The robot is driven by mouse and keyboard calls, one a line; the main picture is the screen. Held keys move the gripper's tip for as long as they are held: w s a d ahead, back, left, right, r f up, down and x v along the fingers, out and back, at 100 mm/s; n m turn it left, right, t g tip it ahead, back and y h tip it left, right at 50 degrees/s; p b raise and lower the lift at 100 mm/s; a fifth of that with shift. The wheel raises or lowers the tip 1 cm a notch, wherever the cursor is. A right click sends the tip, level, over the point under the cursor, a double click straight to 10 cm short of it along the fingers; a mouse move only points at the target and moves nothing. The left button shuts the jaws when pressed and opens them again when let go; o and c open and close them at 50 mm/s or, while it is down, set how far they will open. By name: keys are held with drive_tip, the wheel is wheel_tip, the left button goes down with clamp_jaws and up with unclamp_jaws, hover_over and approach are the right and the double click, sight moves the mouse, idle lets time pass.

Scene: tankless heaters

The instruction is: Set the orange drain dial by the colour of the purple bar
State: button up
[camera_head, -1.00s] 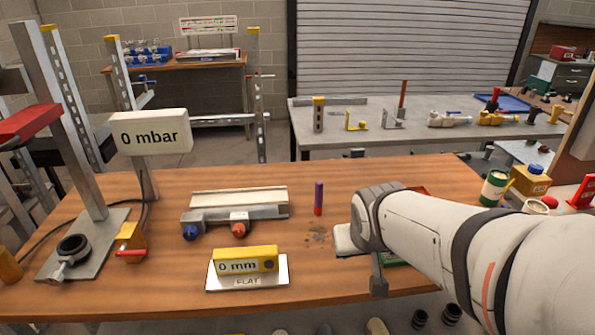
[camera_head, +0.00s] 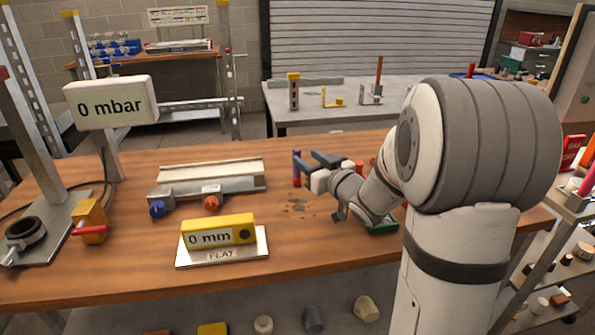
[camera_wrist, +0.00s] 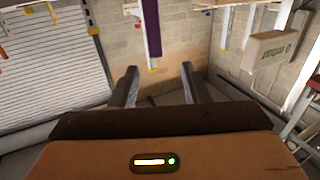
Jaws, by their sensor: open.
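The purple bar (camera_head: 296,167) stands upright on the wooden bench, just left of my gripper (camera_head: 306,163). In the wrist view the purple bar (camera_wrist: 151,28) shows beyond my fingertips (camera_wrist: 159,68), between their lines; nothing is held and the fingers are apart. The orange dial (camera_head: 211,202) sits on the front right of a grey metal unit (camera_head: 238,184), with a blue dial (camera_head: 157,209) to its left. My gripper is well to the right of the orange dial. I cannot read the dial's setting.
A yellow gauge (camera_head: 219,231) reading "0 mm" sits on a plate marked "FLAT" (camera_head: 254,252) in front of the unit. A "0 mbar" display (camera_head: 110,101) stands at left, above a yellow valve (camera_head: 90,215) with a red handle.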

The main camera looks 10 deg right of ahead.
sight(299, 152)
drive_tip(key=x, duration=0.6)
drive_tip(key=shift+w+d+f, duration=0.1)
drive_tip(key=shift+w+f, duration=0.05)
drive_tip(key=shift+w, duration=0.25)
clamp_jaws()
